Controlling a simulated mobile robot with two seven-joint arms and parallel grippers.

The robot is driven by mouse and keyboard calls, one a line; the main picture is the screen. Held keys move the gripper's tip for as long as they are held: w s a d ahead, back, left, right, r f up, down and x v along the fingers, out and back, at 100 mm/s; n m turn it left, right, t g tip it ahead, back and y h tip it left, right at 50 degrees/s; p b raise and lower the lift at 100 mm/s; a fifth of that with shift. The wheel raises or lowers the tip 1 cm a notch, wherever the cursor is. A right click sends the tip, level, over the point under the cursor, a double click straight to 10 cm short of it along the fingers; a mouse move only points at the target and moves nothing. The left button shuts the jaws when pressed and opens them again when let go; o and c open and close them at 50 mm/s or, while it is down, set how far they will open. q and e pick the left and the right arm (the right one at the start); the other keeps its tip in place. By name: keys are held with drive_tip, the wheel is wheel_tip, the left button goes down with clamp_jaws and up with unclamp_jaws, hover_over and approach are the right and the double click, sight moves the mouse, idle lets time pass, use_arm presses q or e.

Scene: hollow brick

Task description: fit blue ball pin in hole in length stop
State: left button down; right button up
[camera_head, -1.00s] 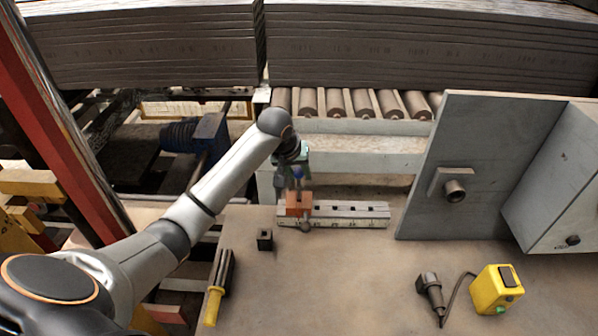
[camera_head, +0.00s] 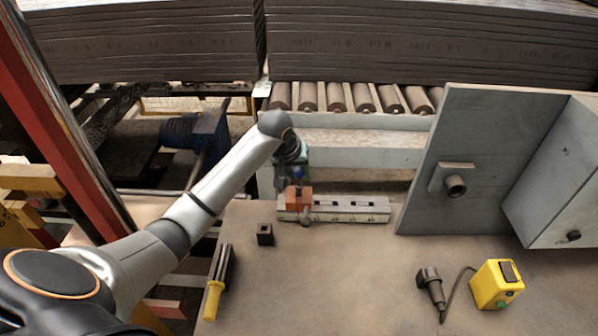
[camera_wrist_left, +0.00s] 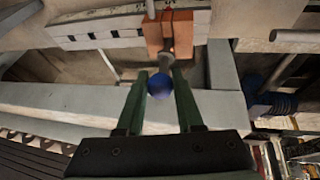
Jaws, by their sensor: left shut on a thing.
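The length stop is an orange block (camera_head: 298,199) sitting across a pale rail with square holes (camera_head: 350,208). It also shows in the left wrist view (camera_wrist_left: 168,34). My left gripper (camera_wrist_left: 160,73) has two green fingers, shut on the blue ball pin (camera_wrist_left: 161,87). The blue ball sits between the fingers and the grey shank points at the near face of the orange block. The shank's end is at the block; I cannot tell whether it is inside the hole. In the head view the left gripper (camera_head: 295,170) is just behind and above the stop. My right gripper is out of view.
A small black block (camera_head: 265,234) and a yellow-handled tool (camera_head: 218,284) lie on the bench near the rail. A yellow box (camera_head: 497,285) with a corded dark tool (camera_head: 431,286) lies at the right. A grey upright plate (camera_head: 470,160) stands right of the rail. The bench middle is clear.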

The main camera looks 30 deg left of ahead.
use_arm(q)
drive_tip(key=shift+f, duration=1.1)
idle(0.4)
drive_tip(key=shift+c, duration=2.3)
unclamp_jaws()
drive_tip(key=v, duration=1.2)
drive_tip(key=shift+r, duration=0.25)
drive_tip(key=shift+s+d, duration=0.1)
